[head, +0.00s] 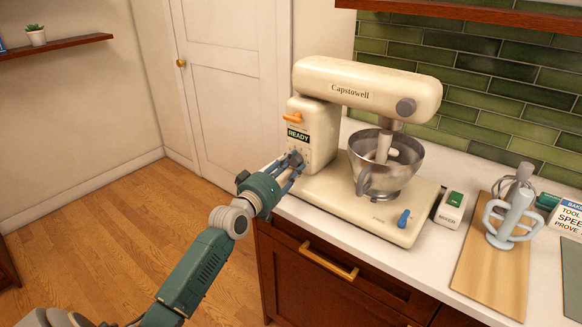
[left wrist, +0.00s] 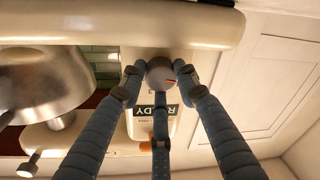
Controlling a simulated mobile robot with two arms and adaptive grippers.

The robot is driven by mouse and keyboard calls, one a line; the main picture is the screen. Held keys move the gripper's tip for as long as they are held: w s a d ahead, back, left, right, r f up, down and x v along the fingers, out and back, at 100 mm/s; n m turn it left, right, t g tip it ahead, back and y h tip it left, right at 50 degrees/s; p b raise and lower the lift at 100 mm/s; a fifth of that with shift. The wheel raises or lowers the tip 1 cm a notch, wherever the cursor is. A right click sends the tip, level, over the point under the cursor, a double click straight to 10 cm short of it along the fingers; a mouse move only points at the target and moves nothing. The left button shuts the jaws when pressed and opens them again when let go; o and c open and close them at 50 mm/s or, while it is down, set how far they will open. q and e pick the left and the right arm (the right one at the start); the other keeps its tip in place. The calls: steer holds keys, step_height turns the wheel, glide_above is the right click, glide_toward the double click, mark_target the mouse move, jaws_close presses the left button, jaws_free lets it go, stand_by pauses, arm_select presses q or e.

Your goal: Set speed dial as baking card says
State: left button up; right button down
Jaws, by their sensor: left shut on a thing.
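The cream stand mixer (head: 362,84) stands on the counter with a READY display (head: 298,136) on its column. My left gripper (head: 293,163) is at the column, below the display, shut on the grey speed dial (left wrist: 160,72). The baking card (head: 568,217) is at the far right, cut by the frame edge; parts of words like TOOL, SPEE and PROVE show, but no speed value. My right gripper is not in view.
A steel bowl (head: 400,170) sits under the mixer head. An orange lever (head: 293,118) is above the display and a blue lever (head: 404,218) is on the base. A white box with a green switch (head: 452,208) and attachments on a wooden board (head: 490,270) are to the right.

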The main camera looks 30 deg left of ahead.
arm_select(q)
steer(key=m+b, duration=0.1)
steer(key=m, duration=0.4)
steer(key=shift+a+r+t, duration=0.1)
steer(key=shift+r+t, duration=0.05)
steer(key=shift+t, duration=0.15)
steer(key=shift+m, duration=0.3)
steer(key=o, duration=1.2)
steer(key=shift+c, duration=0.2)
steer(key=shift+s+f, duration=0.25)
steer(key=s, duration=1.1)
steer(key=shift+s+f, duration=0.25)
steer(key=shift+f, duration=0.1)
